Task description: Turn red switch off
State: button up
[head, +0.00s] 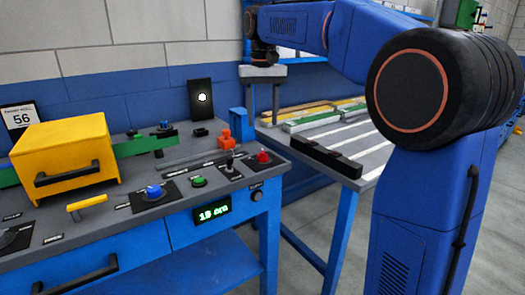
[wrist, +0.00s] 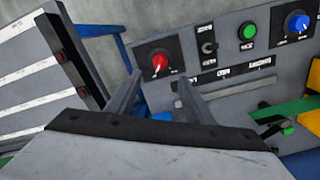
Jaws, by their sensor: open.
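The red switch, a round red knob (head: 263,157) on a dark square plate, sits at the right end of the workbench top. In the wrist view the red knob (wrist: 159,63) shows just beyond the fingertips, between their lines. Its turn position is too small to tell. My gripper (head: 261,112) points down above and behind the knob in the head view, apart from it. In the wrist view my gripper (wrist: 158,80) has its two grey fingers spread, with nothing between them.
Beside the red knob are a toggle (wrist: 208,47), a green button (wrist: 248,31) and a blue knob (wrist: 298,21). An orange object (head: 225,138) stands behind the knob. A yellow box (head: 64,155) is at the left. A second table (head: 335,135) with white strips stands right.

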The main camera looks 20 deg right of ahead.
aim_at(263, 151)
notch_tip(263, 151, down, 12)
jog(key=shift+r, duration=0.2)
dwell(0.4)
jog(key=c, duration=1)
